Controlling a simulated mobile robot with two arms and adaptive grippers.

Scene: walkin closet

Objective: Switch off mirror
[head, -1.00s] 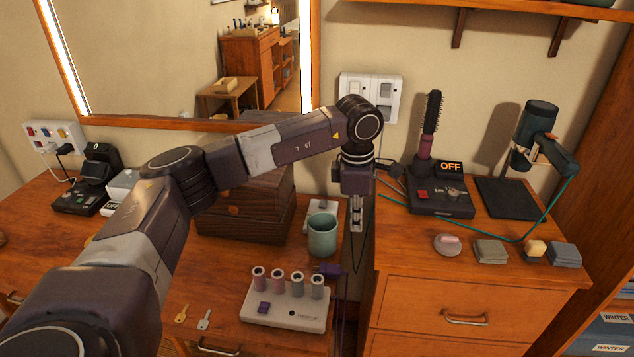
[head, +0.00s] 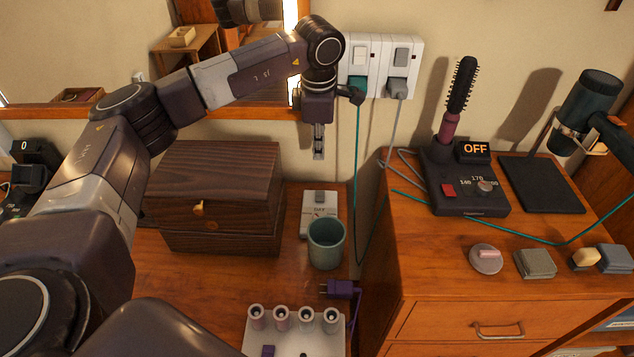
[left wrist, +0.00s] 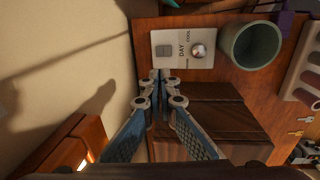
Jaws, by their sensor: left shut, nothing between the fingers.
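The mirror (head: 60,45) hangs on the back wall, and the light strip (head: 290,14) at its right edge glows white. A small white control box (head: 318,208) lies on the desk behind a green cup. In the left wrist view the control box (left wrist: 184,48) shows a grey button, a silver knob and the words DAY and COOL. My left gripper (head: 318,156) is shut and empty, pointing down above and behind the box in the head view. In the left wrist view its fingertips (left wrist: 160,76) appear close to the box's button end; contact is unclear. My right gripper is out of view.
The green cup (head: 326,244) stands close in front of the box. A dark wooden chest (head: 215,195) is to its left. A wall outlet (head: 400,62) with hanging cords is at right. A hairbrush stand (head: 465,190) reads OFF.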

